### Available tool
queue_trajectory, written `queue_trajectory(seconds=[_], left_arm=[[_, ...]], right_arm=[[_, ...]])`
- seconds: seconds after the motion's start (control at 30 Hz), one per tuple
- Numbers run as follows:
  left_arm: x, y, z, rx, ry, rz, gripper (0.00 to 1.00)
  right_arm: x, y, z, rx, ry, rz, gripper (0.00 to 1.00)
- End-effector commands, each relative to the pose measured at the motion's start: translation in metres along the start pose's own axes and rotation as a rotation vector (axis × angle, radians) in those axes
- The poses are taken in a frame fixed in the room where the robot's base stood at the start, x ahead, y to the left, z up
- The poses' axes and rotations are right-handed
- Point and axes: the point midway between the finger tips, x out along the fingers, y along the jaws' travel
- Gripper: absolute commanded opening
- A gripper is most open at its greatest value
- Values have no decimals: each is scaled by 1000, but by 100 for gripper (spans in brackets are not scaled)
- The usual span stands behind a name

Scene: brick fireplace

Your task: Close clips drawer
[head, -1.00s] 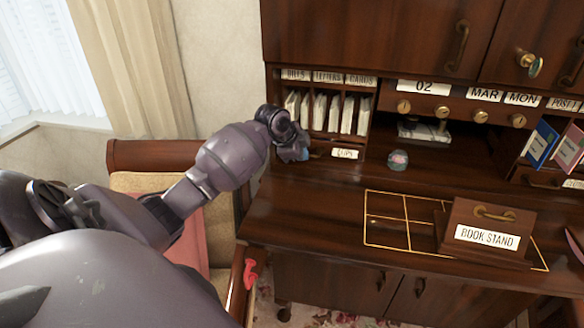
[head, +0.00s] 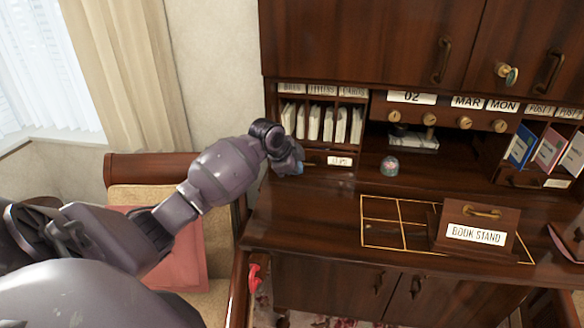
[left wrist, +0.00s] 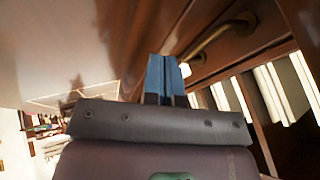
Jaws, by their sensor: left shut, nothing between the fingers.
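The clips drawer (head: 318,160) is the small wooden drawer below the letter slots at the desk's left. It has a white label (head: 339,161), too blurred to read surely, and a handle partly hidden by my gripper. It looks about flush with its surround, but I cannot tell for certain. My left gripper (head: 298,168) is at the drawer's left end. In the left wrist view its blue fingertips (left wrist: 166,72) are shut and empty, close beside a brass handle (left wrist: 218,38) on a wooden front; contact is unclear. My right gripper is not in view.
Letter slots (head: 322,120) stand just above the drawer. A glass ball (head: 389,166) and a book stand box (head: 474,228) are on the desktop (head: 320,205). A chair (head: 150,170) stands left of the desk. The desktop's front left is clear.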

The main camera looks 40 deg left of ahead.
Motion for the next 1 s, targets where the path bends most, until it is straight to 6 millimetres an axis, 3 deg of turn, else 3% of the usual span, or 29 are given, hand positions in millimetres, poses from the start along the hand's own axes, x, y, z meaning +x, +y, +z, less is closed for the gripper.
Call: queue_trajectory(seconds=[0.2, 0.5, 1.0], left_arm=[[-47, 0, 2, 4, -3, -4, 0], [-89, 0, 2, 2, -3, -1, 0], [-97, 1, 2, 0, -2, 1, 0]], right_arm=[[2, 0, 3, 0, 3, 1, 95], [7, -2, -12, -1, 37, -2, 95], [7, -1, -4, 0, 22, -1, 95]])
